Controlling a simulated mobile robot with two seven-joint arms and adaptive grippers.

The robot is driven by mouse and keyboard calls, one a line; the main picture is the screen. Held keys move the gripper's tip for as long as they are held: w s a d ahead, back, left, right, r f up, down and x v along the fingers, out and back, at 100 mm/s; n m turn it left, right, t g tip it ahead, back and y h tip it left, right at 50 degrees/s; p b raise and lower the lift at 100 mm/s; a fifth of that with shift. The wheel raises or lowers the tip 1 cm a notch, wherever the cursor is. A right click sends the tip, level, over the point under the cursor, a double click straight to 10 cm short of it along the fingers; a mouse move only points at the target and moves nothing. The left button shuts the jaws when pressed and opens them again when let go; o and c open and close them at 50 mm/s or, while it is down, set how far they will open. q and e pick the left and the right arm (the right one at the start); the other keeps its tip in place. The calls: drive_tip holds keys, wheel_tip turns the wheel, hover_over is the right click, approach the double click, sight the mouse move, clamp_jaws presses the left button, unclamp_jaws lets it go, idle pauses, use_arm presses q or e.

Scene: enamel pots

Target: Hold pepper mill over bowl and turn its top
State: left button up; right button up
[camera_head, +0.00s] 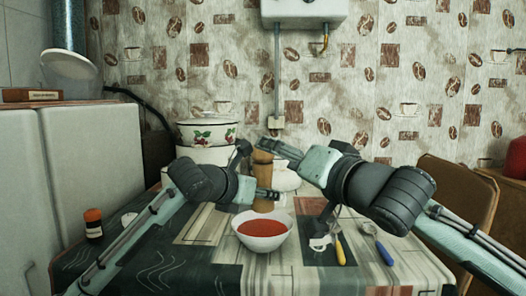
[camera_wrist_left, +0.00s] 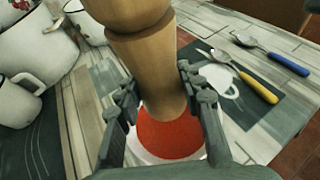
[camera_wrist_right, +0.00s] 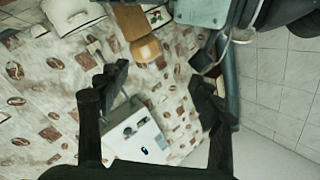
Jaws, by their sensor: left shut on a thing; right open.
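The wooden pepper mill (camera_head: 262,175) stands upright over the white bowl (camera_head: 262,244) with red contents. My left gripper (camera_head: 266,194) is shut around the mill's lower body. In the left wrist view, the mill (camera_wrist_left: 155,65) is between both fingers, with the red contents (camera_wrist_left: 170,140) below it. My right gripper (camera_head: 273,147) is open, close to the mill's top. In the right wrist view, the round wooden top (camera_wrist_right: 146,50) appears beyond the right gripper's open fingers (camera_wrist_right: 158,80), with nothing held. The mill's upper part is partly hidden in the head view.
Two utensils with yellow (camera_head: 341,250) and blue (camera_head: 384,253) handles lie right of the bowl. A decorated enamel pot (camera_head: 207,132) is behind the left arm. An orange-capped jar (camera_head: 93,225) stands on the left of the table. A chair (camera_head: 458,190) is at right.

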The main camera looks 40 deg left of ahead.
sight(265, 153)
drive_tip(key=w+a+n, duration=0.2)
drive_tip(key=a, duration=0.1)
drive_tip(key=w+a+n, duration=0.2)
drive_tip(key=a, duration=0.1)
drive_tip(key=w+a+f+n, duration=0.1)
drive_tip(key=w+a+n, duration=0.1)
drive_tip(key=a, duration=0.1)
drive_tip(key=shift+w+n, duration=0.4)
drive_tip(key=c, duration=1.2)
drive_tip(key=shift+s+a+f+m+t+h, duration=0.15)
drive_tip(key=shift+s+a+m+t+h, duration=0.15)
drive_tip(key=shift+t, duration=0.1)
drive_tip(key=shift+w+d+m+t+h, duration=0.25)
drive_tip(key=shift+m+t+h, duration=0.15)
drive_tip(key=shift+m+t, duration=0.15)
drive_tip(key=o, duration=1.2)
